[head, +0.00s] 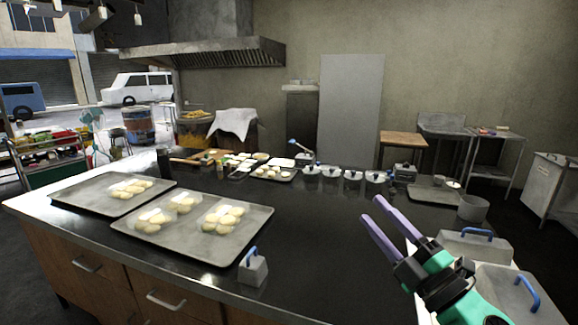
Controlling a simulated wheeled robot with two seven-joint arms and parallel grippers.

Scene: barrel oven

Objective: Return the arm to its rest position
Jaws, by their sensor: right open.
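My right gripper (378,222) comes in from the lower right. Its two purple fingers are apart with nothing between them, raised over the right part of the black counter (335,265). No object touches the fingers in this view. My left gripper is not in view.
Two metal trays (240,245) (75,199) with pale dough pieces lie on the left of the counter. A small metal block with a blue handle (253,270) stands near the front edge. Blue-handled metal lids (478,245) sit beside my right arm. Several small pots line the back.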

